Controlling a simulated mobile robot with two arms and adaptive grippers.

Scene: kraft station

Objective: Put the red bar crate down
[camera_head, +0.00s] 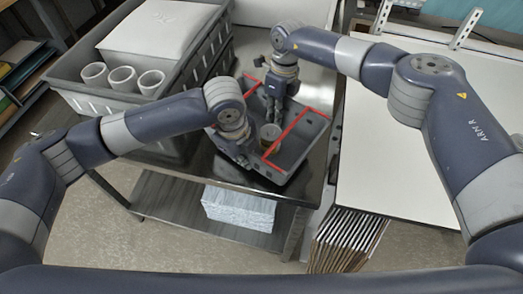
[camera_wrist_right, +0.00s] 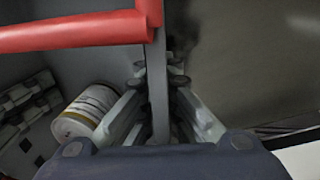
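The red bar crate (camera_head: 294,164) is a dark grey open box with red bars along two opposite sides. It is over the dark table; I cannot tell whether its base touches the top. My right gripper (camera_head: 275,100) is at its far side. In the right wrist view the gripper (camera_wrist_right: 158,80) has its fingers closed on both sides of the crate's thin wall (camera_wrist_right: 159,115), below a red bar (camera_wrist_right: 75,32). My left gripper (camera_head: 243,158) is at the crate's near left side, its fingertips hidden. A cylindrical can (camera_head: 270,133) stands inside; it also shows in the wrist view (camera_wrist_right: 86,112).
A large grey crate (camera_head: 190,86) with white cups (camera_head: 122,79) and a white box (camera_head: 160,30) stands to the left. A pale worktop (camera_head: 385,150) lies to the right across a gap. A paper stack (camera_head: 238,208) sits on the shelf below. The dark tabletop (camera_head: 318,75) is bare behind the crate.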

